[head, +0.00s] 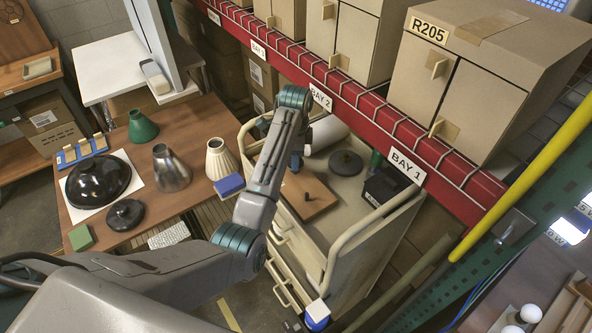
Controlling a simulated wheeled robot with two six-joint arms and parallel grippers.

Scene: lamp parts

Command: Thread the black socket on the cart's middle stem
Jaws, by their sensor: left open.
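The grey cart (345,241) stands right of the wooden table, with a brown wooden board (318,207) on its top. A small upright black piece (306,197) stands on the board; I cannot tell whether it is the black socket or part of a stem. My left arm reaches over the cart from the lower left and partly hides the board. My left gripper (296,163) is small and dark, points down above the board's far end, and is open. I see nothing held in it. No stem can be made out clearly. My right gripper is not in view.
On the cart are a dark disc (346,163), a black box (384,188) and a white cylinder (326,133). The red shelf beam (345,93) with boxes runs behind it.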

